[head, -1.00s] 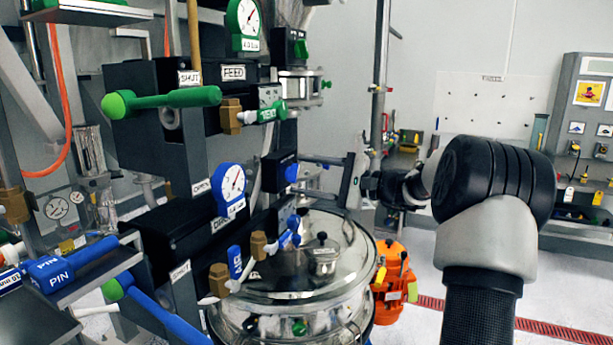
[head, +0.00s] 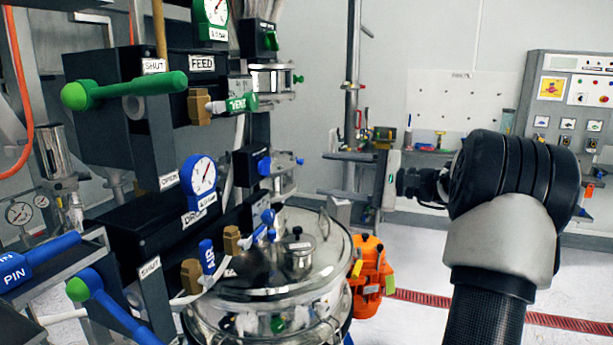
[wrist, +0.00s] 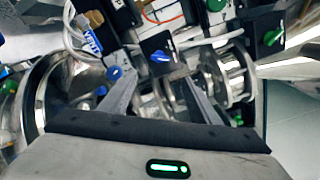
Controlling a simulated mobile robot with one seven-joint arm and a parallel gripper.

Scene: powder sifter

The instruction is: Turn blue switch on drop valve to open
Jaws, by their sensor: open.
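The blue switch (head: 264,166) is a small knob on the face of a black box (head: 245,172), right of the blue-rimmed drop gauge (head: 199,175) in the head view. In the wrist view the blue switch (wrist: 160,56) sits on the black box's face (wrist: 152,44), just beyond the fingers. My gripper (head: 323,174) is open and empty, to the right of the switch, its fingers pointing left. In the wrist view my gripper (wrist: 155,84) has its two fingers spread, with the switch ahead between them. A gap shows between fingers and switch in the head view.
A green-handled feed valve (head: 140,88) is above left. Blue levers (head: 207,257) and a glass-lidded steel vessel (head: 297,260) are below. A steel pipe fitting (wrist: 230,75) is close to the right finger. An orange container (head: 368,275) stands behind on the floor.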

